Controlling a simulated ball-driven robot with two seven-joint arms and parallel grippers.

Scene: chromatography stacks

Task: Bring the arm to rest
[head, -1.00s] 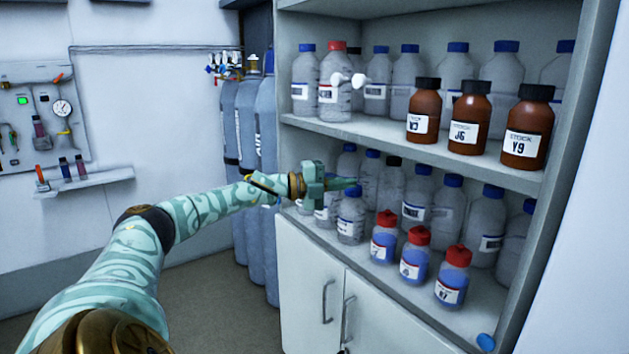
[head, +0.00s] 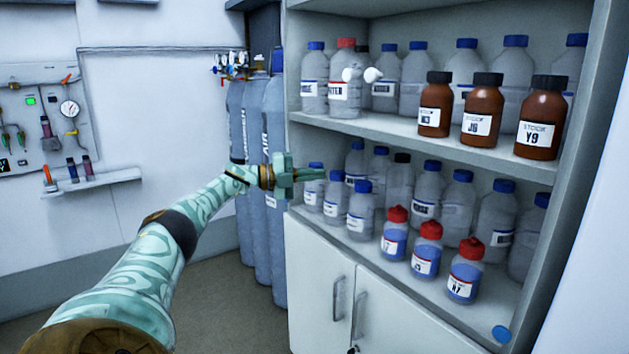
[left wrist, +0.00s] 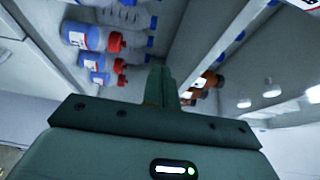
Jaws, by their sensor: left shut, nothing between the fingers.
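My left gripper (head: 314,174) is shut and empty. In the head view it reaches in from the left and points right, at the left edge of the shelf opening, level with the lower shelf's bottles. In the left wrist view its closed fingers (left wrist: 160,84) point up the picture, between the red-capped bottles and the brown bottles. I cannot tell whether it touches anything; in the head view its tip overlaps the space above a small blue-capped bottle (head: 334,201). My right gripper is not in view.
The shelf unit (head: 425,153) holds clear blue-capped bottles, brown bottles (head: 483,112) above and red-capped blue bottles (head: 428,250) below. A loose blue cap (head: 502,334) lies on the lower shelf. Gas cylinders (head: 272,150) stand behind the arm. Floor is free at lower left.

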